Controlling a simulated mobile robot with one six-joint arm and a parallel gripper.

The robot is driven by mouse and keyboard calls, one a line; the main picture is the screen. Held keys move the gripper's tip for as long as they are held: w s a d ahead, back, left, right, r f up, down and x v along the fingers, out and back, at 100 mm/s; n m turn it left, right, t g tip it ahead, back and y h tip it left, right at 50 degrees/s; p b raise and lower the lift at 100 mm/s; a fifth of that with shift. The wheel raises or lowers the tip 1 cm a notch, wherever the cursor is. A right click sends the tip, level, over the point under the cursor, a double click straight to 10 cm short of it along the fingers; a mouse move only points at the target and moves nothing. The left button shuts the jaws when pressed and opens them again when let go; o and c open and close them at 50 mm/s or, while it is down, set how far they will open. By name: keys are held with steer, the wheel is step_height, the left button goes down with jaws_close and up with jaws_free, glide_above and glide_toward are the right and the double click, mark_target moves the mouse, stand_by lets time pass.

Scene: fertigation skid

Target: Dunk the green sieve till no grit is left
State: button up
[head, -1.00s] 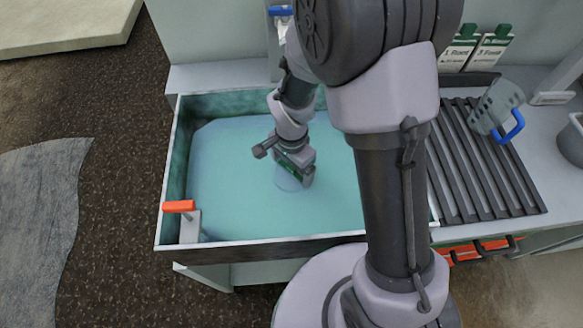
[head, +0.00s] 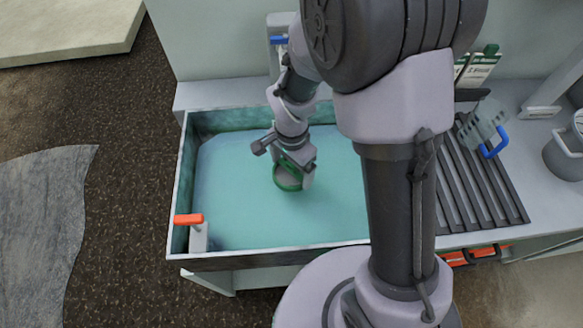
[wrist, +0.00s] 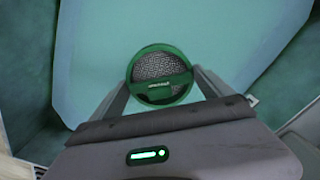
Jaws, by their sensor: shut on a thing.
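The green sieve (wrist: 160,66) is a round green rim with a crossbar over speckled dark grey mesh. In the wrist view my gripper (wrist: 161,84) is shut on it, one finger on each side. I cannot tell mesh from grit in the speckle. In the head view the sieve (head: 288,180) hangs under my gripper (head: 294,168) over the middle of the water tank (head: 182,170), its green rim clear above the water. Whether its bottom touches the water (head: 235,210) is hard to see.
A red-handled valve (head: 189,219) sits at the tank's front left corner. To the right are a ribbed draining rack (head: 470,205), a perforated scoop with a blue handle (head: 482,122) and a grey pot (head: 566,152). Open water surrounds the sieve.

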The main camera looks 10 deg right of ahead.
step_height(320, 180, up, 11)
steer(key=p, duration=0.7)
steer(key=shift+f, duration=0.15)
stand_by(0.9)
